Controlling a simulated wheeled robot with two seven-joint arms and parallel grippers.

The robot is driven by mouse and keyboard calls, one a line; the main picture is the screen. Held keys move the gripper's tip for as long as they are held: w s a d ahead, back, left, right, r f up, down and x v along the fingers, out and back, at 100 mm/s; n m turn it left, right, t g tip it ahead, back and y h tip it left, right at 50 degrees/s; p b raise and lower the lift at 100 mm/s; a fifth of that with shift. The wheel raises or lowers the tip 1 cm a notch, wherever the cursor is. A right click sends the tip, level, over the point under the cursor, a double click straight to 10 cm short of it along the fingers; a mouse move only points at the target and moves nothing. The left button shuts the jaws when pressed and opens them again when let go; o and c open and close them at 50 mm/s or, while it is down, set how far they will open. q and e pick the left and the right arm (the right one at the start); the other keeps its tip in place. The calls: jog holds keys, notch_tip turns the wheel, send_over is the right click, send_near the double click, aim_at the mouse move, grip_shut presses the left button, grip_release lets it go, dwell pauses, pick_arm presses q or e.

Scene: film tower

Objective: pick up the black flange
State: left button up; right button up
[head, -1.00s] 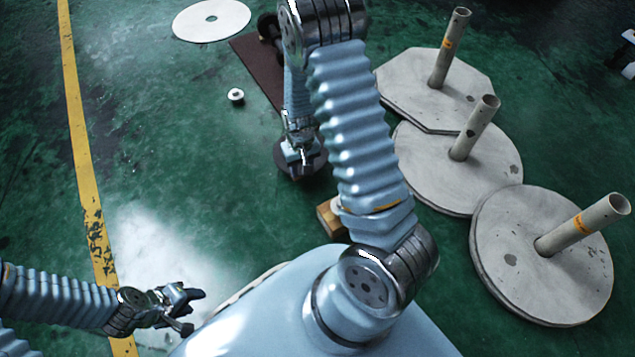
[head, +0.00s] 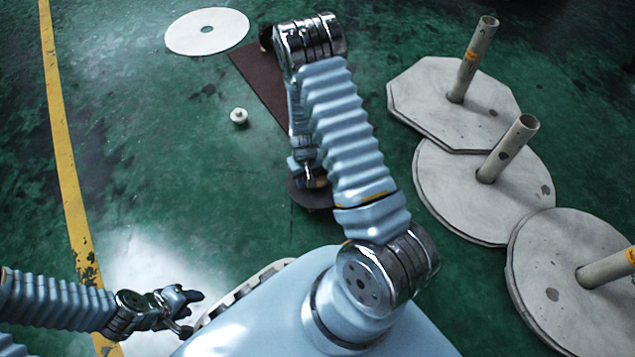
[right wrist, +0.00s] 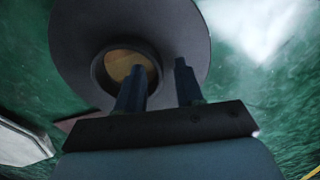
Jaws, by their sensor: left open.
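The black flange (head: 318,199) is a dark round disc low over the green floor, partly hidden by my right arm in the head view. In the right wrist view the flange (right wrist: 185,35) shows its wide plate and a raised round hub with a tan-brown surface inside the hole. My right gripper (right wrist: 158,78) is open, its two fingers apart. One finger overlaps the hub's opening in the picture and the other is right of the hub; I cannot tell whether they touch it. My left gripper (head: 190,312) is open and empty at the lower left, far from the flange.
Three pale plates with upright tubes (head: 455,95) stand on the right. A white disc (head: 185,38) and a small white knob-like piece (head: 239,116) lie farther off. A dark red-brown mat (head: 262,90) lies behind my right arm. The green floor on the left is clear.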

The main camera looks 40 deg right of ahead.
grip_shut()
dwell(0.5)
